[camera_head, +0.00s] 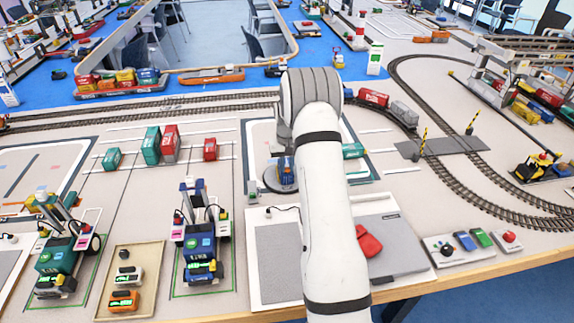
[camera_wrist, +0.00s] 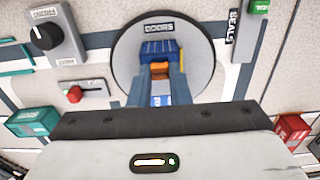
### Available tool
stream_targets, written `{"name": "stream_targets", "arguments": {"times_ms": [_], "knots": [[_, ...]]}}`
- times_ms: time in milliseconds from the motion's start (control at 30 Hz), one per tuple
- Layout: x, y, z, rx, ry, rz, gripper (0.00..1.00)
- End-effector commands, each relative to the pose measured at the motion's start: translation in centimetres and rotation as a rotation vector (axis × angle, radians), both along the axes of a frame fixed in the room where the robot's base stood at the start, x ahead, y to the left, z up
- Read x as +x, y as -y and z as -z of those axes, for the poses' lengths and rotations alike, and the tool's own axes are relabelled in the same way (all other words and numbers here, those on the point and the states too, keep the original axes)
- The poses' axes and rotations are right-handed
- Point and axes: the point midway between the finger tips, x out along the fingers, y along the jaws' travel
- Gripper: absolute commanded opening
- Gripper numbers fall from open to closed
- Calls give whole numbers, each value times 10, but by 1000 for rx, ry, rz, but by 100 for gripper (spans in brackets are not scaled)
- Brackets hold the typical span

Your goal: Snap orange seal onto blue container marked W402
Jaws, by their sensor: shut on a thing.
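A blue container (camera_head: 287,174) stands on a dark round plate, just left of my arm in the head view. In the wrist view the blue container (camera_wrist: 158,47) is straight ahead of my fingertips; its marking cannot be read. My gripper (camera_wrist: 160,76) is shut on a small orange seal (camera_wrist: 160,69), held between the two blue-grey fingers at the near face of the container. I cannot tell whether the seal touches the container. My arm hides the fingers in the head view.
The round plate (camera_wrist: 125,60) has a label on its far rim. A panel with a black knob (camera_wrist: 45,36) and one with a red button (camera_wrist: 75,94) lie to its left. A green container (camera_wrist: 33,122) and a red one (camera_wrist: 292,130) stand at the sides.

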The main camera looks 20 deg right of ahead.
Motion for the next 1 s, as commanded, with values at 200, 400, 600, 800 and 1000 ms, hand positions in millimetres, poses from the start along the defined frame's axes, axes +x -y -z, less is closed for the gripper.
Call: {"name": "stream_targets", "arguments": {"times_ms": [200, 400, 600, 800, 1000], "knots": [[0, 0, 2, 0, 0, 0, 0], [0, 0, 3, 0, 0, 0, 18], [0, 0, 3, 0, 0, 0, 35], [0, 0, 3, 0, 0, 0, 42], [0, 0, 3, 0, 0, 0, 55]]}}
